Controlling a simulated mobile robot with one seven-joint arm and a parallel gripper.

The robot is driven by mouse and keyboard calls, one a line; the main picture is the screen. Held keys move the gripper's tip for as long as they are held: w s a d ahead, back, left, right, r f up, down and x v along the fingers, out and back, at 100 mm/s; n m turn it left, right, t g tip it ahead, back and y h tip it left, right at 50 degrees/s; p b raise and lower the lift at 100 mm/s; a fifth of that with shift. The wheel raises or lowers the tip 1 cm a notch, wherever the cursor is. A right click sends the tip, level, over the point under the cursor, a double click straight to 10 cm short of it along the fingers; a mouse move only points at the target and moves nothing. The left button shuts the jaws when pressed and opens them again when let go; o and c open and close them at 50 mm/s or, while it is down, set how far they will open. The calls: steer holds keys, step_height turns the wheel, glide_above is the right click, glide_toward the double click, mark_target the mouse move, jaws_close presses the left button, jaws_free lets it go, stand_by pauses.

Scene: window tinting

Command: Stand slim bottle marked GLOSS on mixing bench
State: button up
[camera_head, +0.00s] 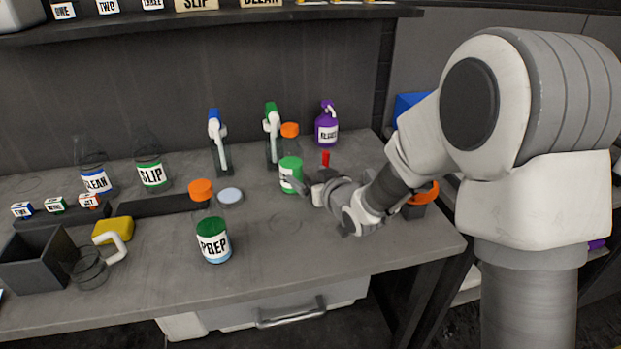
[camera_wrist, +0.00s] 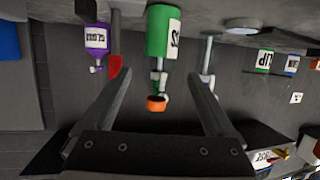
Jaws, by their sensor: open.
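A slim, clear bottle with green contents (camera_head: 291,165) and an orange cap stands upright on the grey bench (camera_head: 330,250) in the head view. Its label is partly covered and turned, so I cannot read the whole word. My gripper (camera_head: 300,184) is open beside it, low over the bench. In the wrist view, which is upside down, the green bottle (camera_wrist: 163,30) shows between my two open fingers (camera_wrist: 160,85), with a gap on each side. A purple spray bottle (camera_head: 326,128) stands behind, its label seeming to read GLOSS; it also shows in the wrist view (camera_wrist: 97,45).
A green PREP jar (camera_head: 214,240) stands in the front middle. Two spray bottles with blue (camera_head: 219,140) and green heads (camera_head: 271,135) stand behind. An orange lid (camera_head: 201,190) and pale disc (camera_head: 230,195) lie to the left. The bench front right of PREP is clear.

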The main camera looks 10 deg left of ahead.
steer(key=shift+s+d, duration=0.1)
steer(key=shift+s, duration=0.1)
steer(key=shift+r, duration=0.1)
steer(key=s+d+r+m+g+h, duration=0.15)
steer(key=s+d+r+h, duration=0.3)
steer(key=d, duration=0.55)
steer(key=s+d+r+m+h, duration=0.3)
steer(key=s+d+r, duration=0.2)
steer(key=d, duration=0.4)
steer(key=s+d+m+g, duration=0.1)
steer(key=s+d, duration=0.3)
steer(key=s, duration=0.7)
steer(key=s+d+m+g+h, duration=0.1)
steer(key=s+d+m+g, duration=0.1)
steer(key=s, duration=0.8)
steer(key=shift+s+d+g, duration=0.35)
steer(key=shift+d+g, duration=0.4)
steer(key=shift+d, duration=0.4)
steer(key=shift+r, duration=0.1)
